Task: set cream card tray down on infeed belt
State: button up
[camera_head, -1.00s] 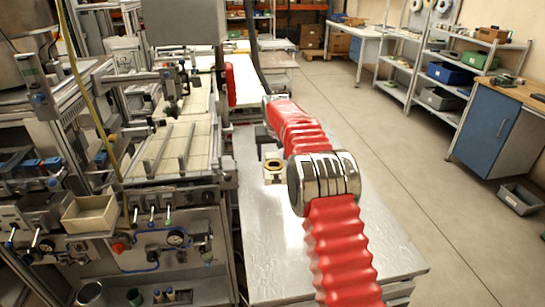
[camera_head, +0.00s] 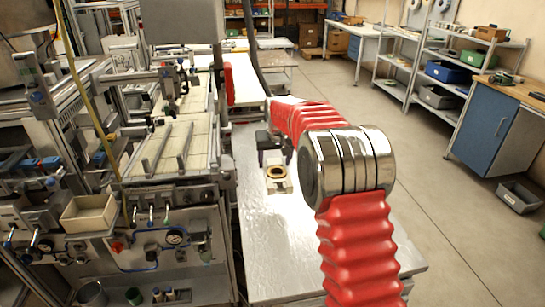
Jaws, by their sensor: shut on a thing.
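The cream card tray (camera_head: 283,187) is a small pale holder with a brown-gold ring on it. It is at the near end of my dark gripper (camera_head: 273,160), which is shut on it. The fingertips are small and partly hidden, so the exact grip is hard to see. The tray shows over the bare steel table; I cannot tell how high it is above the top. The infeed belt (camera_head: 199,143) is the pale strip with metal rails on the machine, left of my gripper and apart from the tray.
The steel table (camera_head: 270,260) is otherwise clear in front. The machine carries a cream open box (camera_head: 90,213), valves and gauges at left. A vertical red part (camera_head: 228,84) and dark hose stand behind the belt. Floor at right is free, with a grey bin (camera_head: 520,195).

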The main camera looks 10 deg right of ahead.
jog(key=s, duration=1.9)
jog(key=shift+s+f, duration=0.4)
jog(key=shift+f, duration=0.05)
jog(key=shift+s+a, duration=0.1)
